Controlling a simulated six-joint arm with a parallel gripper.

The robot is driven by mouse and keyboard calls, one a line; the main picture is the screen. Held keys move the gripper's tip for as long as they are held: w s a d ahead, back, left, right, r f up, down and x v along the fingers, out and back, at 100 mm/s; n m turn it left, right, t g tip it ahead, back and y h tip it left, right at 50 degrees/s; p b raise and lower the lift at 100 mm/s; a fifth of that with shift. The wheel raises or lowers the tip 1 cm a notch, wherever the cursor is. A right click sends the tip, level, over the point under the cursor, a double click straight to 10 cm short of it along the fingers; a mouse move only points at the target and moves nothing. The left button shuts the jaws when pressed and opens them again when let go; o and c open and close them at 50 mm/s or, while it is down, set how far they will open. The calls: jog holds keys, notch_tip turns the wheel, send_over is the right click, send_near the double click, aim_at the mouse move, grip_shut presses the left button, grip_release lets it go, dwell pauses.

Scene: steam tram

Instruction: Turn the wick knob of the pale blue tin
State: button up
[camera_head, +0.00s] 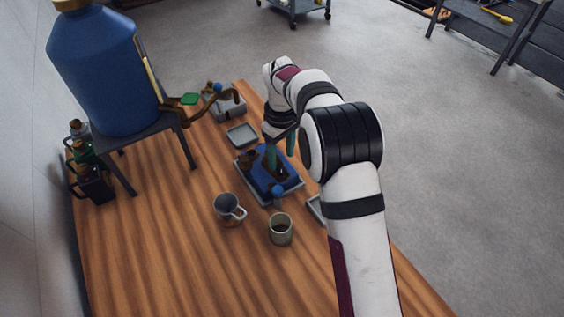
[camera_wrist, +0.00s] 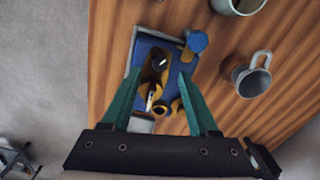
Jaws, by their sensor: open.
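A blue tin-like unit (camera_head: 262,183) with brass fittings sits in a grey tray on the wooden table; its blue looks deep rather than pale. It also shows in the wrist view (camera_wrist: 146,47). A round blue knob (camera_head: 277,190) stands at its near corner, seen in the wrist view (camera_wrist: 196,41) beyond the right finger. I cannot tell whether this is the wick knob. My gripper (camera_head: 280,152) has teal fingers, which are spread with nothing between them in the wrist view (camera_wrist: 160,76). It hangs over the blue unit, apart from the knob. My arm partly hides the unit's right side.
A grey mug (camera_head: 228,208) and a green-grey cup (camera_head: 280,229) stand close in front. A small grey tray (camera_head: 242,134) lies behind. A large blue tank (camera_head: 100,75) on a dark stand (camera_head: 135,140) rises at left, with a brass tap. Bare wood lies at front left.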

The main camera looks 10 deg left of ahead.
aim_at(282, 170)
notch_tip(282, 170, down, 4)
jog(key=shift+f, duration=0.2)
jog(key=shift+c, duration=0.2)
grip_shut()
